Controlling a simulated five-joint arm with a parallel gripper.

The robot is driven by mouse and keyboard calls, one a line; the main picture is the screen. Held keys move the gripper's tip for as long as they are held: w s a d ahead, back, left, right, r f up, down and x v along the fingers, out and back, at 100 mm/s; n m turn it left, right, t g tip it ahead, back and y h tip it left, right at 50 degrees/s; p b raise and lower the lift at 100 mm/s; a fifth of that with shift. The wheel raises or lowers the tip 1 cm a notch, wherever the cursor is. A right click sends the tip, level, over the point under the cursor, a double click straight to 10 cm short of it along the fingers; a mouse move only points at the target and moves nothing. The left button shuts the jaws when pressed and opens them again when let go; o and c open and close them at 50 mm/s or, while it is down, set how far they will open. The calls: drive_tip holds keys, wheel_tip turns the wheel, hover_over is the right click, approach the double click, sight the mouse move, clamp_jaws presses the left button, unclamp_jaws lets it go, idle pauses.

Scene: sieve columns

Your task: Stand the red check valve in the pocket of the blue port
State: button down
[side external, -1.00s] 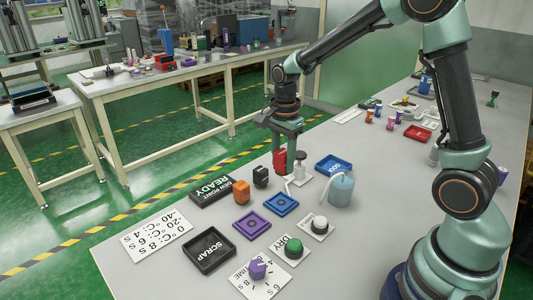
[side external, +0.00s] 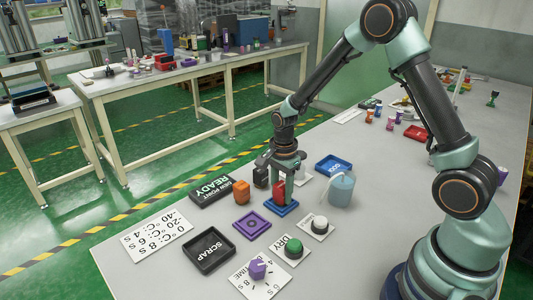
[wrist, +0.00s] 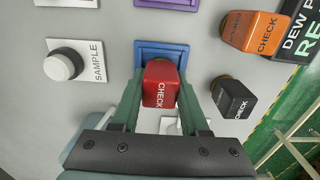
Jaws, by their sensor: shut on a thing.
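The red check valve (side external: 279,191) is a red block marked CHECK. My gripper (side external: 281,190) is shut on it, with a green finger on either side. The valve is upright at the blue port (side external: 284,210), low over it. In the wrist view the red check valve (wrist: 161,86) covers the near part of the blue port (wrist: 163,48), whose far rim shows beyond it. The valve's lower end and the pocket are hidden, so I cannot tell whether it is seated.
An orange check valve (side external: 241,191) and a black one (side external: 260,177) stand to the left. A purple port (side external: 252,225) lies in front. A light-blue bottle (side external: 341,189), a blue tray (side external: 333,165) and a white button (side external: 319,223) are to the right. A black SCRAP tray (side external: 208,250) is front left.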

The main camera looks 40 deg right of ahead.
sight(282, 185)
drive_tip(key=shift+f, duration=0.1)
drive_tip(key=shift+c, duration=2.1)
unclamp_jaws()
wheel_tip(282, 185, up, 12)
drive_tip(key=s+a+r+n+t, duration=0.3)
drive_tip(key=s+r+n+t, duration=0.2)
drive_tip(key=s+r+n, duration=0.6)
drive_tip(key=shift+s+n+t, duration=0.3)
drive_tip(key=shift+s+n, duration=0.45)
drive_tip(key=shift+n, duration=2.75)
